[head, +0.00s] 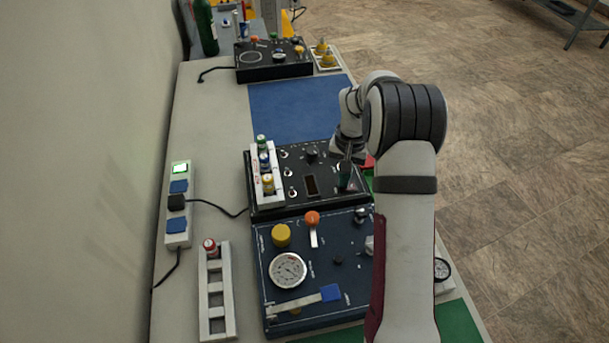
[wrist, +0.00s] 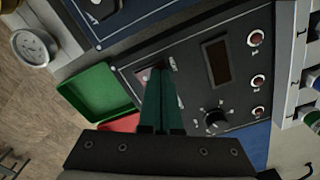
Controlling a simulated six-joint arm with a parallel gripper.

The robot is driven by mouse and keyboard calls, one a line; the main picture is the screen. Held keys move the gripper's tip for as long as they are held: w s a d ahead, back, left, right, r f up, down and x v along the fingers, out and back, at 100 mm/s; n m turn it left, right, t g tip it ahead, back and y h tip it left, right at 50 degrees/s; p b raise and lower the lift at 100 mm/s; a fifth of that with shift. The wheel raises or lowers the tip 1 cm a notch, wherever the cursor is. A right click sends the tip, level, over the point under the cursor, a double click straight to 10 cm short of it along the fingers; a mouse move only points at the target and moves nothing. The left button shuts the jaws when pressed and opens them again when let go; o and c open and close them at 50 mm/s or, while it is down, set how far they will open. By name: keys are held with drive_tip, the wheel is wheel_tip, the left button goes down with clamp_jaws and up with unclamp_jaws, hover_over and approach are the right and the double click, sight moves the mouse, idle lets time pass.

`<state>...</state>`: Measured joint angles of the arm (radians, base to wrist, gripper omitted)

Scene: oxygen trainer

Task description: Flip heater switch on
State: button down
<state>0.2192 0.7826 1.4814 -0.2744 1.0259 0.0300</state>
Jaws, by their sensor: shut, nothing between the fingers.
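The black control panel (head: 327,168) lies on the bench, and the wrist view shows it close up (wrist: 190,82). It carries a dark display window (head: 312,186), a black knob (wrist: 216,119) and several small round red-centred fittings. My gripper (head: 344,184) is shut and empty, pointing down at the panel's right edge. In the wrist view its green fingers (wrist: 158,76) end beside a small reddish part (wrist: 141,75) at the panel edge, probably a switch, mostly hidden by the fingertips. I cannot tell its position or whether the fingers touch it.
A blue panel with a gauge (head: 288,270) adjoins on the near side. A white rack with small bottles (head: 258,190) stands along the panel's left side. A green tray (wrist: 100,92) and a red tray (wrist: 122,124) lie close beside the fingers. The blue mat (head: 290,105) beyond is clear.

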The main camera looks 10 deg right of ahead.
drive_tip(key=shift+f, duration=0.15)
wheel_tip(320, 180, up, 7)
drive_tip(key=shift+f, duration=0.15)
idle(0.5)
drive_tip(key=s+a+r, duration=0.4)
drive_tip(key=s+r, duration=0.1)
drive_tip(key=s, duration=0.2)
drive_tip(key=s+a+r, duration=0.4)
drive_tip(key=s+r, duration=0.1)
drive_tip(key=s, duration=0.3)
drive_tip(key=s+a+f+y, duration=0.1)
drive_tip(key=s+a, duration=0.1)
drive_tip(key=s, duration=0.7)
drive_tip(key=s+a, duration=0.3)
drive_tip(key=s, duration=0.5)
drive_tip(key=shift+s+a+f+y, duration=0.35)
drive_tip(key=shift+s+y, duration=0.05)
